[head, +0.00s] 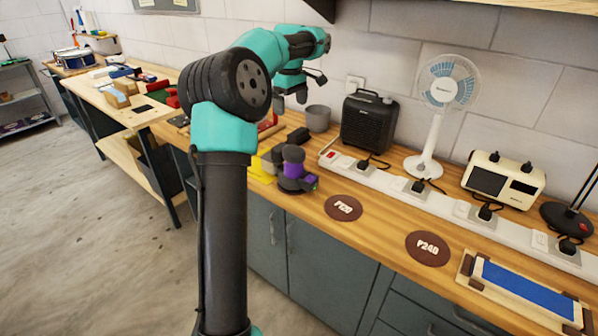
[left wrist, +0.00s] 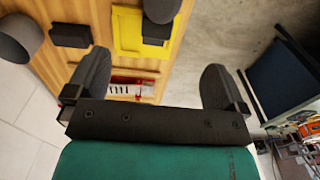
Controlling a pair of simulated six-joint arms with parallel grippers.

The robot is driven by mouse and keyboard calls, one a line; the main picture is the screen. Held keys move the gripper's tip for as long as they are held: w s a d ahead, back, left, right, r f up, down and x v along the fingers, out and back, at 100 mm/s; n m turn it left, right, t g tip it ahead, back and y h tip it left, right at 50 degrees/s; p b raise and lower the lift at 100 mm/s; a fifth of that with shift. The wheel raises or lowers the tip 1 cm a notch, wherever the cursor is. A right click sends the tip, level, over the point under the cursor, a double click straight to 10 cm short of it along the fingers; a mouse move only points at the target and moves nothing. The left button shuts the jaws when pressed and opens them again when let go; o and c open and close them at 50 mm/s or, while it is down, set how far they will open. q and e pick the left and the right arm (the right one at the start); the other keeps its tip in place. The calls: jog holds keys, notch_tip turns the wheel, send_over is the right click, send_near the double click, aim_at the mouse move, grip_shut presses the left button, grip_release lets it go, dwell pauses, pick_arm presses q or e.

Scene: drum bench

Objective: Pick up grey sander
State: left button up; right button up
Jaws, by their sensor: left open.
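The sander (head: 292,166), dark grey with a purple body, stands on the wooden bench at the front edge of a yellow mat. My left gripper (head: 291,97) hangs above the back of the bench, behind and above the sander and apart from it. In the left wrist view my left gripper (left wrist: 153,80) is open, with nothing between its fingers. A dark rounded shape (left wrist: 161,9) over the yellow, cut by the top edge there, looks like part of the sander. My right gripper is not in view.
A grey pot (head: 318,118), a black block (head: 297,136) and a black heater (head: 368,124) stand near the sander. A white power strip (head: 400,186) runs along the bench. Two brown discs, P120 (head: 343,208) and P240 (head: 428,249), lie to the right.

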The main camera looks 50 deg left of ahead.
aim_at(292, 147)
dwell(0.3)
pick_arm(q)
notch_tip(292, 147, down, 12)
jog(key=shift+f, duration=0.1)
dwell(0.5)
jog(key=shift+f, duration=0.1)
jog(key=shift+s+d+f, duration=0.1)
jog(key=shift+d+f, duration=0.05)
jog(key=shift+f, duration=1.1)
jog(key=shift+d+f, duration=0.1)
jog(key=shift+f, duration=1.15)
jog(key=shift+c, duration=0.3)
jog(key=shift+r, duration=0.1)
jog(key=c, duration=1.2)
jog(key=shift+o, duration=0.2)
